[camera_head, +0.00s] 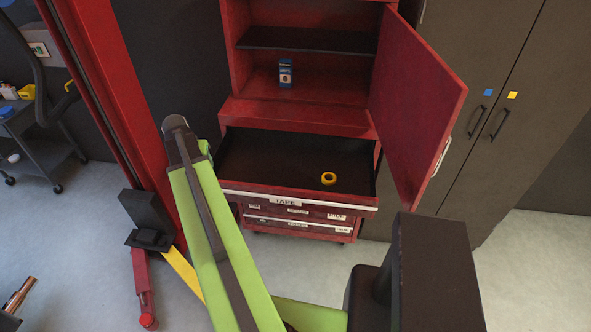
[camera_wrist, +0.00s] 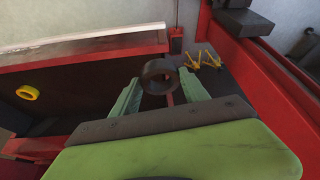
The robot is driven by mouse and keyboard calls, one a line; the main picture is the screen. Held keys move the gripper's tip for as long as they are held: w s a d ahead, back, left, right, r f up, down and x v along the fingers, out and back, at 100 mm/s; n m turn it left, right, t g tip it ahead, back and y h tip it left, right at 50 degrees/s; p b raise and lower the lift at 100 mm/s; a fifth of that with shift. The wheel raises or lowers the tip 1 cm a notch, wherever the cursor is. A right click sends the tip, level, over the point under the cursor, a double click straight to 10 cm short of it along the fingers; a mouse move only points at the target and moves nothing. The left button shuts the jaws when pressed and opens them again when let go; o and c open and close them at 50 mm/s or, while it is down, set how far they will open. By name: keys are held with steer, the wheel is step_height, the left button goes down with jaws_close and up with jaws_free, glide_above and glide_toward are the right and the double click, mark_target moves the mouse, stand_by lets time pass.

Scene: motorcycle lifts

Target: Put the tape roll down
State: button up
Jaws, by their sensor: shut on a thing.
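A dark tape roll (camera_wrist: 158,72) shows in the wrist view between the tips of my gripper (camera_wrist: 160,88), which is shut on it. The roll is held up in the air, beside the open drawer in that picture. In the head view my own arm hides the roll and the jaws. The open drawer (camera_head: 262,165), labelled TAPE, juts from the red cabinet. A yellow tape roll (camera_head: 328,178) lies in its right part, and it also shows in the wrist view (camera_wrist: 28,92). The rest of the visible drawer floor is bare.
The red cabinet door (camera_head: 415,105) hangs open on the right of the drawer. A blue box (camera_head: 286,73) stands on the shelf above. A red lift post (camera_head: 115,95) rises on the left. Grey lockers (camera_head: 510,60) stand at the right.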

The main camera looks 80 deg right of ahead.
steer(key=s+d+f+m+g+b, duration=0.1)
steer(key=s+d+m, duration=0.25)
steer(key=s, duration=0.65)
steer(key=s+d+f+m+g+b, duration=0.15)
steer(key=s+d, duration=0.35)
steer(key=s, duration=0.6)
steer(key=s+d+m+g, duration=0.1)
steer(key=s+d+m, duration=0.25)
steer(key=s, duration=0.65)
steer(key=b, duration=0.7)
glide_above(268, 181)
steer(key=a, duration=0.2)
steer(key=shift+y, duration=0.3)
steer(key=f, duration=0.7)
steer(key=shift+w+d+f, duration=0.25)
steer(key=shift+w, duration=0.1)
steer(key=shift+w+a, duration=0.1)
steer(key=shift+w, duration=0.05)
step_height(268, 181, down, 4)
steer(key=b, duration=0.4)
steer(key=shift+f, duration=0.15)
steer(key=shift+r, duration=0.25)
steer(key=shift+f, duration=0.25)
steer(key=o, duration=1.3)
steer(key=shift+r, duration=0.1)
steer(key=shift+o, duration=0.2)
